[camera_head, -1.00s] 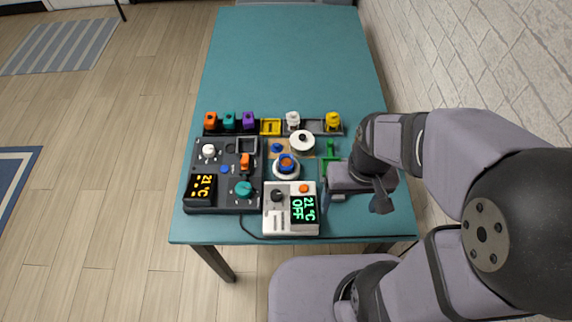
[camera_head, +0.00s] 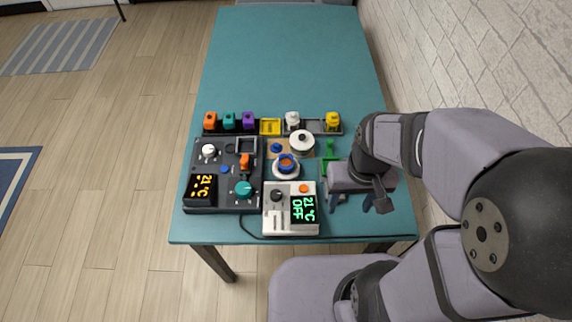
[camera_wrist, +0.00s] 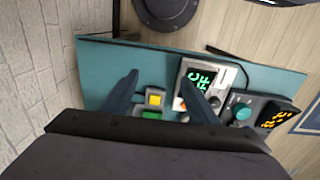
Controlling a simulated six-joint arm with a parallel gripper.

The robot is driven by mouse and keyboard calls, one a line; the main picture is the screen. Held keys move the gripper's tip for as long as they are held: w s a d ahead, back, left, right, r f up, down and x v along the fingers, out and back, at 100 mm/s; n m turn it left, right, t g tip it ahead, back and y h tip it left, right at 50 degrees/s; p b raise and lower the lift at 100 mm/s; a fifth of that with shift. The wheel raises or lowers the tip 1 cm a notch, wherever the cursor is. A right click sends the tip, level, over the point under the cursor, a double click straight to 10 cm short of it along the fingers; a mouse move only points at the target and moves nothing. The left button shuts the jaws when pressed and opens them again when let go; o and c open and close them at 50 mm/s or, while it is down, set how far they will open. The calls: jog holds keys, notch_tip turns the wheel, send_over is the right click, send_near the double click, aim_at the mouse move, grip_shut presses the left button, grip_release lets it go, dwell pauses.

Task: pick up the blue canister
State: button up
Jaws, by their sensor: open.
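A small round blue thing with an orange centre (camera_head: 286,157) sits on a white round base in the middle of the cluster in the head view. A smaller blue piece (camera_head: 277,148) lies just behind it on a tan board. I cannot tell for sure which of them is the blue canister. My gripper (camera_head: 350,207) is open and empty, to the right of the white box and in front and to the right of both blue things. In the wrist view my gripper (camera_wrist: 160,88) shows two spread dark fingers; neither blue thing can be made out there.
A white box with a green display (camera_head: 304,210) and a dark control panel (camera_head: 223,204) stand left of my gripper. A green fixture (camera_head: 329,148) stands just behind it. A row of coloured blocks lines the back. The far part of the teal table (camera_head: 295,60) is clear.

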jog(key=s+a+f+n+g, duration=0.2)
jog(key=a+f, duration=0.2)
jog(key=shift+n+h, duration=0.3)
jog(key=shift+n, duration=0.4)
jog(key=w+a, duration=0.1)
jog(key=w, duration=0.2)
jog(key=w+a+f, duration=0.1)
jog(key=w+a, duration=0.1)
jog(key=w, duration=0.1)
jog(key=w+a+f+p, duration=0.1)
jog(key=w+a, duration=0.1)
jog(key=w, duration=0.1)
jog(key=shift+a+f, duration=0.1)
jog(key=shift+f, duration=0.1)
jog(key=shift+m+t, duration=0.4)
jog(key=w+a, duration=0.1)
jog(key=w, duration=0.1)
jog(key=w+a, duration=0.1)
jog(key=w, duration=0.3)
jog(key=shift+w+a+r, duration=0.2)
jog(key=shift+w+a, duration=0.2)
jog(key=m+t, duration=0.1)
send_near(286, 158)
jog(key=s, duration=0.1)
jog(key=shift+s+d+f+m, duration=0.3)
jog(key=shift+d+m, duration=0.15)
jog(key=shift+m, duration=0.35)
